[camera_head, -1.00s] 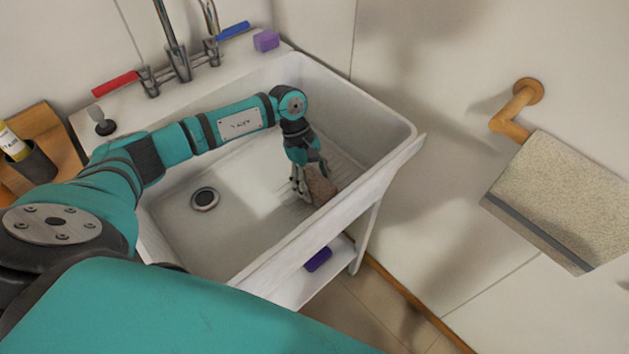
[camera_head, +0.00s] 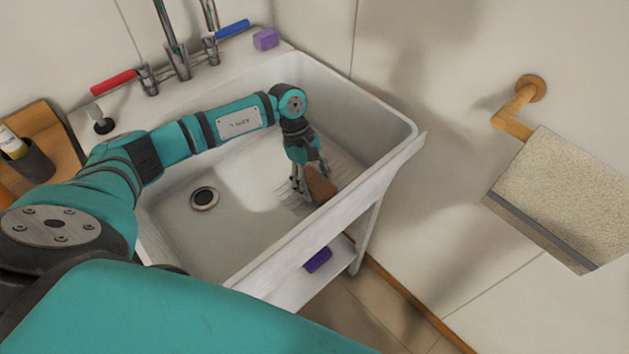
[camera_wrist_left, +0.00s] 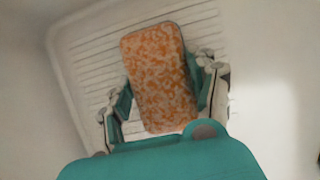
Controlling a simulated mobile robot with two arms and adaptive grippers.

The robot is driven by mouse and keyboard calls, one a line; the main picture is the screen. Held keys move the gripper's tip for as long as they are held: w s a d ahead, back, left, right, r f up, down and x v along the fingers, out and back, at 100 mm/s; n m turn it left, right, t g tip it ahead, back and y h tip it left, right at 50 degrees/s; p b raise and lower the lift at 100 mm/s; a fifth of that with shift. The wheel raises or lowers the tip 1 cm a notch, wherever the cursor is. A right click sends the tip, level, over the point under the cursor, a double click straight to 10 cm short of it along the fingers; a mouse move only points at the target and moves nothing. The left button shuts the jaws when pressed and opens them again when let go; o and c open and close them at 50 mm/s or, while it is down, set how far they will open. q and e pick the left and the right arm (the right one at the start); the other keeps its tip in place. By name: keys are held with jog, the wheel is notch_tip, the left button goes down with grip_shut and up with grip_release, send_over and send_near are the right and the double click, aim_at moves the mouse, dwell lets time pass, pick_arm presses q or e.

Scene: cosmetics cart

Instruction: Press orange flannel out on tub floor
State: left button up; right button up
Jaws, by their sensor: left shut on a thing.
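The orange flannel (camera_wrist_left: 160,75) is a mottled orange and pale block-like shape between the fingers of my left gripper (camera_wrist_left: 165,95) in the left wrist view. In the head view the flannel (camera_head: 321,186) looks brownish, low in the right part of the white tub (camera_head: 235,272). My left gripper (camera_head: 308,181) reaches down into the tub and is shut on the flannel. Ribbed tub floor shows around it. I cannot tell whether the flannel touches the floor. My right gripper is not in view.
The tub's right wall and front rim are close to the gripper. A drain (camera_head: 204,198) lies in the floor to the left. Taps with red (camera_head: 115,82) and blue (camera_head: 233,29) levers and a purple block (camera_head: 266,39) are at the back. A towel (camera_head: 565,195) hangs at right.

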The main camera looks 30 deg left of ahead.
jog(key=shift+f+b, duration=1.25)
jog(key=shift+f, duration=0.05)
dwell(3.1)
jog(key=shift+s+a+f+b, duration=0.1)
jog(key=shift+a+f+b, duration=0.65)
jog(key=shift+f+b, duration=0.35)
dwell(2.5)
